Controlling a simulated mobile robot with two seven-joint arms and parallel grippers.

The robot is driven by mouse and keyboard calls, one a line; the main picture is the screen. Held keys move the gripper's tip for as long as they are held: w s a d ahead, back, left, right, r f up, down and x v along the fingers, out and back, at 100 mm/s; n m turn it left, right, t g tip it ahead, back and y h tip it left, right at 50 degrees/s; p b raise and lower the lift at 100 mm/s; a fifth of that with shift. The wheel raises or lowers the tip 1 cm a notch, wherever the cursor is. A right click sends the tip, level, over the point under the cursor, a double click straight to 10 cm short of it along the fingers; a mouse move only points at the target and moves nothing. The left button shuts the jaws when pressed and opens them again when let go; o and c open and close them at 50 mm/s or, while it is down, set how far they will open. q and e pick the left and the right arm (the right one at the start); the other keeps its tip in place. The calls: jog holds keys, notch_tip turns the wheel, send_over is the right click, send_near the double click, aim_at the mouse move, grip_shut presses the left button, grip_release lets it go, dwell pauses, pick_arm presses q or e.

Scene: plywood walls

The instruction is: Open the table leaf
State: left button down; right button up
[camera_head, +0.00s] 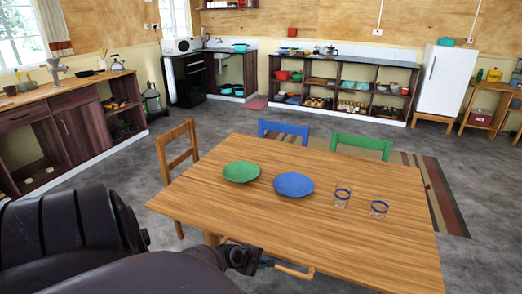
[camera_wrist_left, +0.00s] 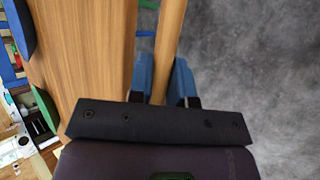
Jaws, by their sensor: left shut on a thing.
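The wooden table (camera_head: 350,235) stands in front of me, its striped top flat. A thin wooden bar (camera_head: 295,271) runs along its near edge, slightly apart from the top. My left gripper (camera_head: 262,263) is at this bar, low at the near side of the table. In the left wrist view the blue fingers of my left gripper (camera_wrist_left: 163,78) sit on both sides of the wooden bar (camera_wrist_left: 169,35), shut on it, with the tabletop (camera_wrist_left: 100,60) to the left. My left arm hides part of the near side. My right gripper is in neither view.
On the table are a green plate (camera_head: 241,172), a blue plate (camera_head: 294,184) and two glasses (camera_head: 342,198). A wooden chair (camera_head: 178,160), a blue chair (camera_head: 284,129) and a green chair (camera_head: 361,143) stand around it. Grey floor is free at the left.

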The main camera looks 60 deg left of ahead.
pick_arm(q)
jog(key=c, duration=1.2)
grip_release()
jog(key=shift+w+a+r, duration=0.25)
jog(key=shift+w+r, duration=0.15)
jog(key=shift+r, duration=0.05)
jog(key=shift+o, duration=0.6)
jog(key=shift+s+f, duration=0.1)
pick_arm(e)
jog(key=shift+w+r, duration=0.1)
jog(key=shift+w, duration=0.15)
pick_arm(q)
jog(key=shift+s+r, duration=0.35)
jog(key=shift+s, duration=0.15)
jog(key=p+v, duration=0.2)
jog(key=v, duration=0.7)
jog(key=shift+s+d, duration=0.15)
jog(key=shift+s, duration=0.1)
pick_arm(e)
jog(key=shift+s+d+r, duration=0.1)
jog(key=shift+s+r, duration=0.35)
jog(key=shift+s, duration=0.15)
pick_arm(q)
jog(key=shift+r, duration=0.1)
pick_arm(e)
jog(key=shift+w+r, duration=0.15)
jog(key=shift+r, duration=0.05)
